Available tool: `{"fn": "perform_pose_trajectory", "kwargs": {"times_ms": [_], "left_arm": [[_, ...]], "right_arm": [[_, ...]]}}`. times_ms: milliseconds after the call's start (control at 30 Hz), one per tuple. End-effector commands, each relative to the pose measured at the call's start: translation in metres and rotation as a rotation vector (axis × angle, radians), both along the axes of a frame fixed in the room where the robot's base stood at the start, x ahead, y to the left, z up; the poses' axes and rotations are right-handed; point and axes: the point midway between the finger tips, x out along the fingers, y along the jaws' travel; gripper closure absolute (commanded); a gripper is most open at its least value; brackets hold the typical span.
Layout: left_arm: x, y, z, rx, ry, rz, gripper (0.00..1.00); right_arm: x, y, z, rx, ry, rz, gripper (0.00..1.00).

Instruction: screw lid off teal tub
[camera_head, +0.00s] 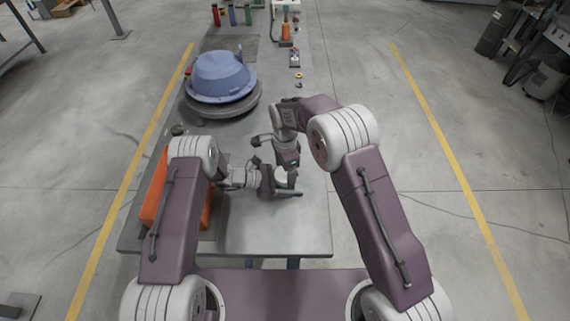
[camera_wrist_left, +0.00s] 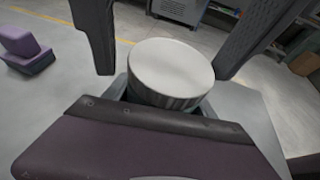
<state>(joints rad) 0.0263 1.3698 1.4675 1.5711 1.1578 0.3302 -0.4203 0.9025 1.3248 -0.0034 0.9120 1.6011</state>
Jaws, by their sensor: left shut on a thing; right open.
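A pale grey round lid (camera_wrist_left: 172,68) with a ridged side shows from above in the left wrist view. My left gripper (camera_head: 286,189) is shut on the tub, just above the near part of the table. My right gripper (camera_head: 288,169) points down right over it, open. In the left wrist view two dark fingers, apparently the right gripper's, come down from the top on either side of the lid, with visible gaps to it.
A large blue hood-like shell (camera_head: 221,75) sits on a round grey base (camera_head: 224,107) at the back left of the grey table (camera_head: 285,234). An orange bin (camera_head: 155,188) is at the left, partly behind my left arm. Small bottles stand at the back. The near right table is clear.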

Motion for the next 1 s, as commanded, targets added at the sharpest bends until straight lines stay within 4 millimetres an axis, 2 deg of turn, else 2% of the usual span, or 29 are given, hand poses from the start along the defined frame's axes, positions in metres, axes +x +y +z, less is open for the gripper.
{"fn": "perform_pose_trajectory", "kwargs": {"times_ms": [233,467,500,567,733,1000], "left_arm": [[0.0002,-0.0001,0.0007,-0.001,-0.001,0.0,1.0],[0.0002,-0.0001,0.0007,-0.001,-0.001,0.0,1.0],[0.0002,-0.0001,0.0007,-0.001,-0.001,0.0,1.0],[0.0003,-0.0001,0.0007,-0.001,-0.001,0.0,1.0],[0.0002,-0.0001,0.0007,-0.001,-0.001,0.0,1.0],[0.0003,-0.0001,0.0007,-0.001,-0.001,0.0,1.0]], "right_arm": [[-0.0001,0.0,-0.0015,0.0,0.0,0.0,0.2],[-0.0001,0.0,-0.0013,0.0,0.0,0.0,0.84],[0.0,0.0,-0.0012,0.0,0.0,0.002,0.86],[0.0,0.0,-0.0011,0.0,0.0,0.042,0.86],[0.0,-0.0001,-0.0009,0.0,0.001,0.265,0.86],[0.0001,-0.0002,-0.0008,0.0,0.001,0.299,0.86]]}}
